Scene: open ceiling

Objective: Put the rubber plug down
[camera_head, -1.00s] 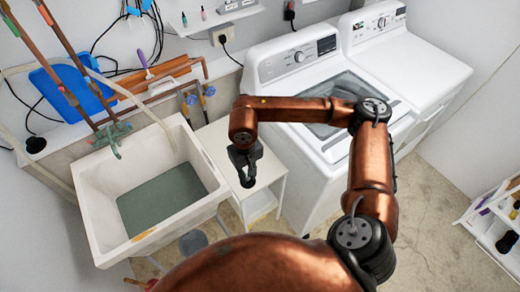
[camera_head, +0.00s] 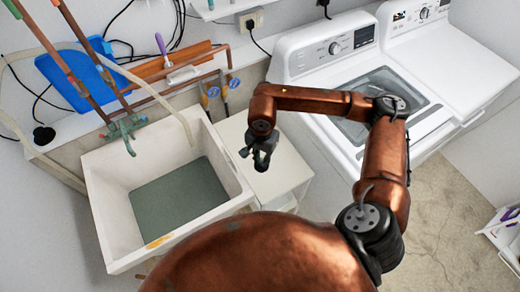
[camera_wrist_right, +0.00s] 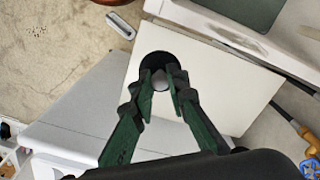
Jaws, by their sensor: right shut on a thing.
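My right gripper (camera_head: 259,153) hangs over the small white table between the sink and the washer. In the right wrist view the right gripper (camera_wrist_right: 160,88) is shut on the rubber plug (camera_wrist_right: 160,53), a round black disc with a grey knob between the fingertips. The white tabletop (camera_wrist_right: 222,88) lies behind the plug in that view. I cannot tell how far the plug is above it. In the head view the plug is hard to pick out from the dark fingers. My left gripper is not in view.
A white sink (camera_head: 103,208) with grey-green water (camera_head: 180,200) stands left of the table (camera_head: 287,178). A white washer (camera_head: 330,125) stands to its right. Pipes and tools with blue tags (camera_head: 212,92) are behind. Most of the tabletop looks clear.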

